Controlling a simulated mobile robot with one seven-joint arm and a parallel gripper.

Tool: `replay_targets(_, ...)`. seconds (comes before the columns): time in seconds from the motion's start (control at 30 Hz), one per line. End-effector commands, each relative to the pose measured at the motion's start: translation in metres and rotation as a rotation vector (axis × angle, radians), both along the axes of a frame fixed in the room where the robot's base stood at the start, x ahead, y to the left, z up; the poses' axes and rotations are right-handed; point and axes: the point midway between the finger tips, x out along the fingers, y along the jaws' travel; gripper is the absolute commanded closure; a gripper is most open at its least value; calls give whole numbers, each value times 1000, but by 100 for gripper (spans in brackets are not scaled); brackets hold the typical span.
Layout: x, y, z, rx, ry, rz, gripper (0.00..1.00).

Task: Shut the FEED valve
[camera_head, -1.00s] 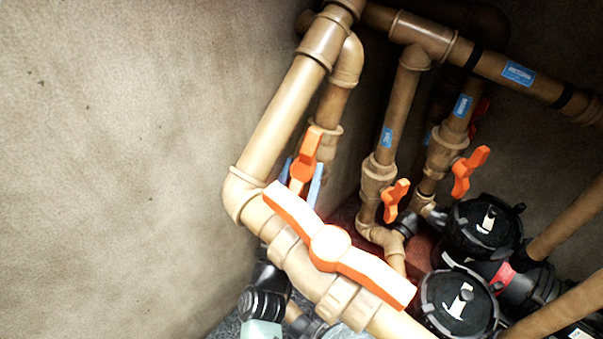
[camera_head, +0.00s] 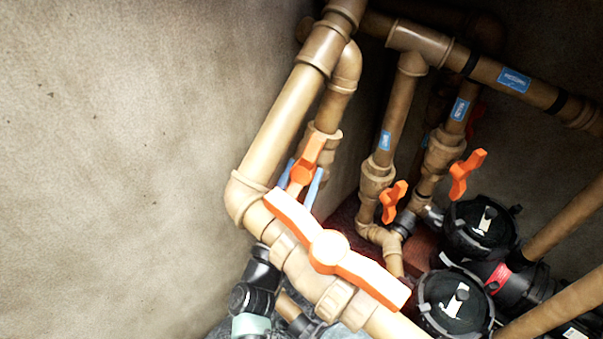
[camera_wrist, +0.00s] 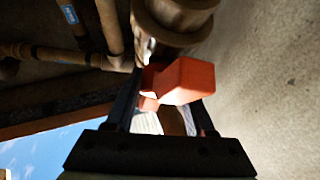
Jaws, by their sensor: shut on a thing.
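An orange valve handle (camera_head: 314,150) sits on the tan pipe behind the large front pipe. I cannot read a FEED label on it. My gripper (camera_head: 301,173) has its blue fingers on either side of this handle and is shut on it. In the wrist view the handle (camera_wrist: 188,80) fills the space between the dark fingers of my gripper (camera_wrist: 160,90), below a pipe collar. The front pipe and its large orange handle (camera_head: 329,251) hide my wrist and part of the held handle in the head view.
Two smaller orange handles (camera_head: 393,201) (camera_head: 467,174) sit on upright pipes to the right. Black round-lidded pump housings (camera_head: 478,232) stand at the lower right. A bare wall (camera_head: 110,150) fills the left. The gap around my arm is narrow, between wall and pipes.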

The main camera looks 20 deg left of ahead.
Motion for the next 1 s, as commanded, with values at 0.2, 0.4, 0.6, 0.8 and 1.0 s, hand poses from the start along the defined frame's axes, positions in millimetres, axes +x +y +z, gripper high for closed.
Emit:
replay_targets(0.2,1,-2,-1,118,14,-49,100)
replay_targets(0.4,0,0,-2,232,18,-90,100)
replay_targets(0.6,0,1,-3,312,22,-120,100)
replay_targets(0.8,0,2,-4,358,24,-135,100)
replay_targets(1.0,0,2,-4,374,24,-141,100)
